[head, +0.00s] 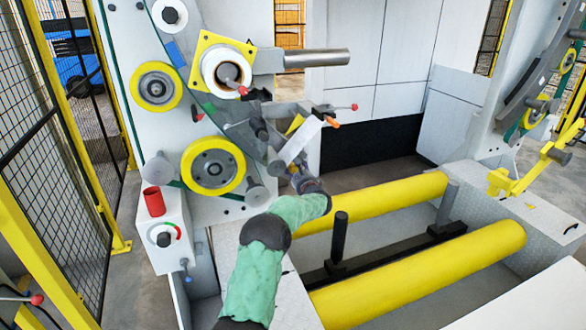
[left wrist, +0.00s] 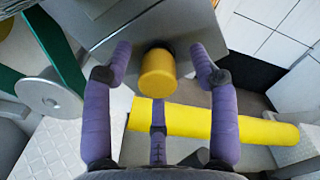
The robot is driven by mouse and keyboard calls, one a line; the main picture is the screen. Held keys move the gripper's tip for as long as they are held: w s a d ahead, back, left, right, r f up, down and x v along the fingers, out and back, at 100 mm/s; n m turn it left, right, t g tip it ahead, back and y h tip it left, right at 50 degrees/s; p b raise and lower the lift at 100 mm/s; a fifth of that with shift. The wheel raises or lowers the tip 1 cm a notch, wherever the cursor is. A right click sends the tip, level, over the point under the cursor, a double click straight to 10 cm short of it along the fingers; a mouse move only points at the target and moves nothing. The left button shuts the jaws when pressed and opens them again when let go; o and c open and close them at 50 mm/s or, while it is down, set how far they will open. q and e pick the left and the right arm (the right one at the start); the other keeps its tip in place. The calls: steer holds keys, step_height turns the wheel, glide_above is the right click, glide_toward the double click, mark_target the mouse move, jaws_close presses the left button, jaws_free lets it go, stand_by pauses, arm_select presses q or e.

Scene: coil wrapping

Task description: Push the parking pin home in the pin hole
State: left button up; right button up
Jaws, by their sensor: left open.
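A yellow round knob (left wrist: 157,74), which looks like the head of the parking pin, stands out from a grey block (left wrist: 185,22) in the left wrist view. A dark ring shows behind the knob; how deep the pin sits cannot be told. My left gripper (left wrist: 162,56) is open, with its purple fingers on either side of the knob and gaps to both sides. In the head view my left arm reaches up to the machine's swing-arm parts, where the gripper and the pin are hard to make out. My right gripper is not in view.
Two yellow rollers (head: 420,272) lie low to the right of my arm, with a dark bar and upright black post (head: 340,236) between them. A mesh fence (head: 70,175) stands further left.

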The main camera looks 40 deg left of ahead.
arm_select(q)
steer(key=v, duration=1)
steer(key=shift+s+d, duration=0.2)
steer(key=c, duration=0.9)
steer(key=shift+r+m, duration=0.1)
steer(key=shift+m, duration=0.4)
jaws_close()
steer(key=shift+w+a+f+m+p, duration=0.1)
steer(key=shift+w+a+m+p, duration=0.65)
steer(key=shift+m, duration=1.75)
steer(key=shift+w+a+f+m+p, duration=0.1)
steer(key=shift+w+a+m+p, duration=0.2)
steer(key=shift+a+m+p, duration=1.55)
steer(key=shift+w+a+m+b, duration=0.1)
steer(key=shift+w+a+m, duration=0.45)
steer(key=shift+m, duration=2.6)
